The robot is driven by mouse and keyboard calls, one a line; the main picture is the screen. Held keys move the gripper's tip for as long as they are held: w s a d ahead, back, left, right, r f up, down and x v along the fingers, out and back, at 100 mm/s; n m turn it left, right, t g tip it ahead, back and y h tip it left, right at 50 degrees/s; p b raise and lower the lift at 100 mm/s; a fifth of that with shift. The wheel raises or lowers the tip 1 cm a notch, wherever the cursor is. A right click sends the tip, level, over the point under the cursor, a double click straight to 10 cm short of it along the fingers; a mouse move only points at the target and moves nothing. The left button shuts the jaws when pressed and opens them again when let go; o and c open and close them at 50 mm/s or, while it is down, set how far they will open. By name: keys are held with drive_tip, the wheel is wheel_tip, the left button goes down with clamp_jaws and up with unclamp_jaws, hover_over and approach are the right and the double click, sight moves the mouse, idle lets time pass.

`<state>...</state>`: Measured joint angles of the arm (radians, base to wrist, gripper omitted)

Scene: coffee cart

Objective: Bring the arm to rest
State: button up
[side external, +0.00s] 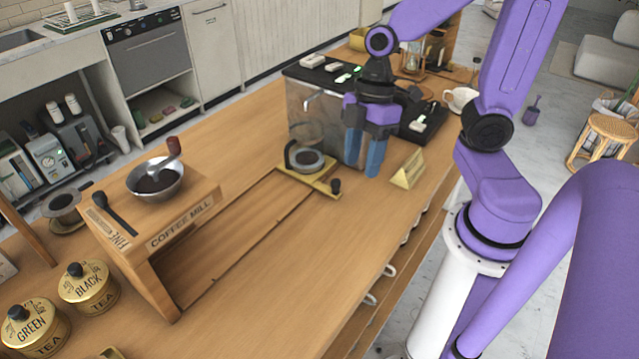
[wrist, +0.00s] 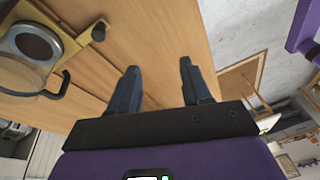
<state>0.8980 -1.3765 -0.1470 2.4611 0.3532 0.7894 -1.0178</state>
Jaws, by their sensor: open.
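My gripper (side external: 374,157) hangs over the right part of the wooden counter, in front of the espresso machine, with its blue fingers pointing down. In the wrist view my gripper (wrist: 158,82) shows its two fingers spread apart, with only bare counter between them. It is empty and touches nothing that I can see. The holder also shows at the upper left of the wrist view (wrist: 32,42).
The espresso machine (side external: 300,104) stands close behind my gripper, and a folded yellow card (side external: 408,170) stands to its right. The coffee mill stand (side external: 187,231) with a metal bowl (side external: 171,182) and tea tins (side external: 87,284) are at left. The front middle counter (side external: 290,270) is clear.

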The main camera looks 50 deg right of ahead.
drive_tip(key=s+a+r+m+h, duration=0.1)
drive_tip(key=s+h, duration=0.1)
drive_tip(key=s, duration=0.6)
drive_tip(key=shift+s+a+r+m+t+h, duration=0.2)
drive_tip(key=shift+s+a+m+t+h, duration=0.1)
drive_tip(key=shift+a+m+t, duration=0.1)
